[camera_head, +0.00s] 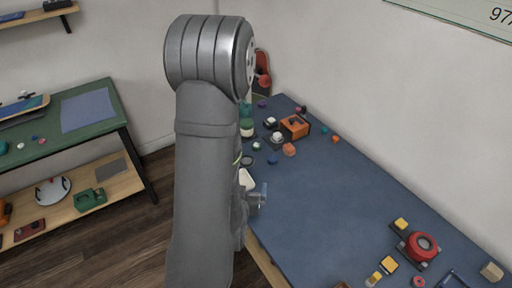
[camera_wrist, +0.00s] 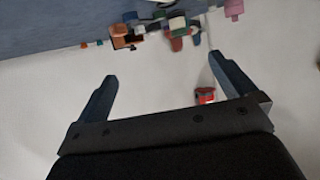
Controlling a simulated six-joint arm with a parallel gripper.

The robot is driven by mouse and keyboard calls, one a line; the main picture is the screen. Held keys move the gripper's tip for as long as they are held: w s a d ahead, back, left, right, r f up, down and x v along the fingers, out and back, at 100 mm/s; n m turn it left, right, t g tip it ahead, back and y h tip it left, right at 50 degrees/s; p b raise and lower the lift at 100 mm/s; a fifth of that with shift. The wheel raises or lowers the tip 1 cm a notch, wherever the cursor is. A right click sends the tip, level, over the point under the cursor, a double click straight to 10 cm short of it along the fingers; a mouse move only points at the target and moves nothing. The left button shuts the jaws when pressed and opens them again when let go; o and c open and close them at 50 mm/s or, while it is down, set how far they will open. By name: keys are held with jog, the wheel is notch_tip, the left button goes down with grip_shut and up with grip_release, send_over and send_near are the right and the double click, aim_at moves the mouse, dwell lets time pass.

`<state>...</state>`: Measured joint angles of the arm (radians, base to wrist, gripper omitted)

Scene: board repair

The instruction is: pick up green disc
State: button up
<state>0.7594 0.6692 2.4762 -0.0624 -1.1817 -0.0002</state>
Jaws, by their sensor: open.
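I cannot pick out a green disc with certainty in either view. A small teal-green piece (camera_head: 323,129) lies near the back edge of the blue bench in the head view, too small to tell its shape. A green-and-white round thing (camera_head: 246,127) stands at the bench's far left, partly behind my arm. My gripper (camera_wrist: 162,68) is open in the wrist view, with nothing between its two dark fingers. In the head view my arm hides most of the gripper.
The blue bench (camera_head: 330,190) has a wide clear middle. An orange box (camera_head: 295,126) and several small parts crowd its far end. A red round part (camera_head: 422,246) and yellow blocks lie near the front right. A green table (camera_head: 60,140) with a lower shelf stands at left.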

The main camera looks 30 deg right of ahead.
dwell(0.3)
jog(key=c, duration=0.8)
jog(key=shift+c, duration=0.2)
jog(key=g+y, duration=0.6)
jog(key=g, duration=0.1)
send_near(256, 145)
jog(key=shift+x, duration=4.25)
